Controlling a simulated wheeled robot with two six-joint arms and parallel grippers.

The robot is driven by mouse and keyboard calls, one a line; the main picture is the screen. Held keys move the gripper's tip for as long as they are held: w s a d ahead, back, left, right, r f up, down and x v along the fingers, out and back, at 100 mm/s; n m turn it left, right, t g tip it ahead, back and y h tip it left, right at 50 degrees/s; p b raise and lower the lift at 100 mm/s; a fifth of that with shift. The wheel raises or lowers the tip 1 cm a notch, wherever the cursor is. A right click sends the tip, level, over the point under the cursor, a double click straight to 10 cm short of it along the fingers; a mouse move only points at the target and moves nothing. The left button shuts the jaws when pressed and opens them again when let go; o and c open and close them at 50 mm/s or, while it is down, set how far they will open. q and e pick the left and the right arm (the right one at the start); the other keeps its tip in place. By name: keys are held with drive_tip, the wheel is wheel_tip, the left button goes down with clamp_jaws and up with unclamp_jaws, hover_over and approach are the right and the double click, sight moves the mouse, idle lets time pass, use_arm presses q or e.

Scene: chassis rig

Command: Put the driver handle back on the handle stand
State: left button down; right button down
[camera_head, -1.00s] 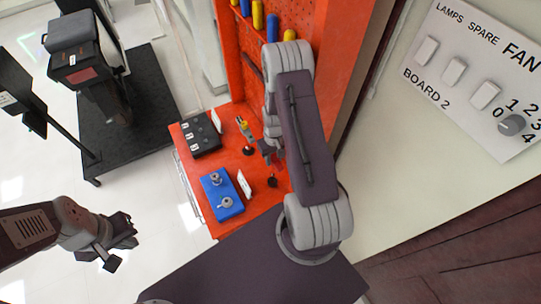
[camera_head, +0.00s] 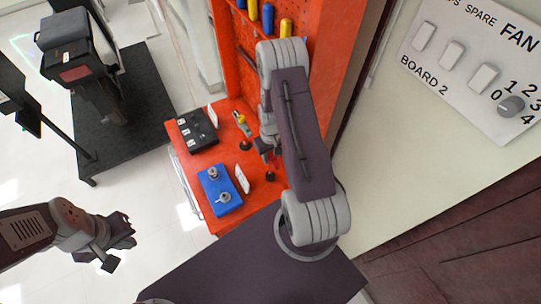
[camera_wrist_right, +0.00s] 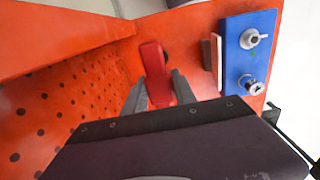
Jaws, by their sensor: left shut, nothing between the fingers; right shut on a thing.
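My right gripper (camera_head: 268,152) is over the red bench, shut on a red driver handle. In the right wrist view, the handle (camera_wrist_right: 153,66) shows between the two grey fingers (camera_wrist_right: 160,92). In the head view the arm and fingers hide most of it. A small stand with a round black base (camera_head: 270,176) is on the bench just below the gripper in the picture; I take it for the handle stand. I cannot tell whether the handle touches it. My left gripper (camera_head: 122,240) is shut and empty, above the floor away from the bench.
A blue box (camera_head: 213,202) with two metal knobs, a black box (camera_head: 190,136), small white cards and a second stand with a yellow-topped tool (camera_head: 241,124) are on the bench. A red perforated panel (camera_head: 228,50) rises behind. A white switch board (camera_head: 470,65) is at right.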

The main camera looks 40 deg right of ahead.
drive_tip(key=shift+w+d+f, duration=0.1)
drive_tip(key=shift+f, duration=0.4)
drive_tip(key=shift+f+b, duration=0.55)
drive_tip(key=shift+b, duration=0.2)
drive_tip(key=shift+f, duration=0.35)
drive_tip(key=c, duration=0.9)
unclamp_jaws()
drive_tip(key=shift+r, duration=0.1)
wheel_tip(320, 180, up, 8)
drive_tip(key=shift+f+b, duration=0.1)
drive_tip(key=shift+b, duration=1.1)
drive_tip(key=shift+r, duration=0.6)
